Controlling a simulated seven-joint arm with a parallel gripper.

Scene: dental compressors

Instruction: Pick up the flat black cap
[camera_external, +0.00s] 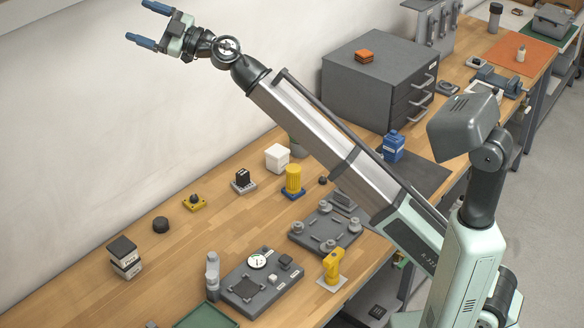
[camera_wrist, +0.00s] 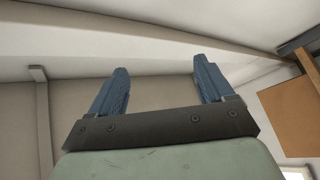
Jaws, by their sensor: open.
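My gripper (camera_external: 148,24) is raised high at the upper left in the external view, far above the table, with its two blue fingers apart and empty. The wrist view also shows the open gripper (camera_wrist: 162,65), facing only wall and ceiling. A small, low, round black piece (camera_external: 160,225) lies on the wooden table at the left and may be the flat black cap. A smaller dark round piece (camera_external: 323,181) lies near the yellow ribbed part. I cannot tell for certain which is the cap. Neither shows in the wrist view.
A black-topped white container (camera_external: 124,259) stands at the left. A yellow piece (camera_external: 194,203), white block (camera_external: 277,158) and yellow ribbed part (camera_external: 293,178) stand farther back. Grey fixtures (camera_external: 262,283) fill the front. A grey drawer cabinet (camera_external: 362,85) stands behind. Bare wood surrounds the left black piece.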

